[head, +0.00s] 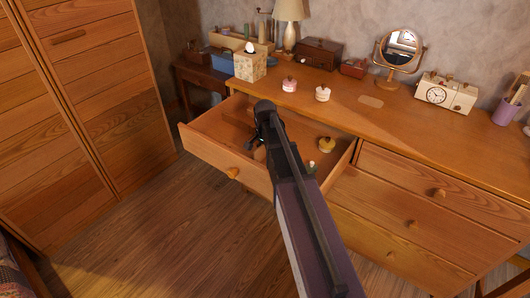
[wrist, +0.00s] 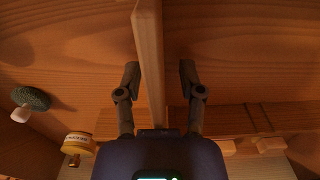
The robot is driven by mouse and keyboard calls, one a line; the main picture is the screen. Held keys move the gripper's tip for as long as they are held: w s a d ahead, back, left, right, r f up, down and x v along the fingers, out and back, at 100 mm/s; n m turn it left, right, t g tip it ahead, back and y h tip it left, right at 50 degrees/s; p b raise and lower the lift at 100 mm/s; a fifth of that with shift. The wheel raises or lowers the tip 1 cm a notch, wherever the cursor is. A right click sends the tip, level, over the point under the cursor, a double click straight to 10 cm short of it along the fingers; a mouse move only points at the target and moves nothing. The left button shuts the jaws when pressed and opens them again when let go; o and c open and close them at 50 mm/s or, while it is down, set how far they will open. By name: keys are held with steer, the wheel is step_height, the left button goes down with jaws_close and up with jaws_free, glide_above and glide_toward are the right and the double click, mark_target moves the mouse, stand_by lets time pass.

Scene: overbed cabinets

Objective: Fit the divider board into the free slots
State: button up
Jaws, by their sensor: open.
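The divider board (wrist: 148,60) stands edge-on in the wrist view, a light wooden strip running from the top edge down between my fingers. My gripper (wrist: 160,70) is open, with one finger on each side of the board and visible gaps between. In the head view my gripper (head: 259,139) reaches down into the open drawer (head: 205,150), and my arm hides much of the drawer. A slotted wooden strip (wrist: 255,117) lies along the drawer's side at the right of the wrist view. Whether the board's ends sit in slots I cannot tell.
A yellow-labelled tin (wrist: 79,143) and a dark green round object (wrist: 30,98) lie left of the board in the wrist view. A yellow jar (head: 326,144) shows by the drawer's right side. Two small jars (head: 322,94) stand on the dresser top (head: 400,118).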

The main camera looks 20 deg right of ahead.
steer(key=shift+r, duration=0.2)
step_height(320, 180, up, 11)
steer(key=p, duration=1.1)
steer(key=w+a+f+b, duration=0.1)
steer(key=w+a, duration=0.6)
steer(key=w, duration=0.3)
steer(key=shift+w+a+f, duration=0.25)
steer(key=shift+w, duration=0.05)
stand_by(0.7)
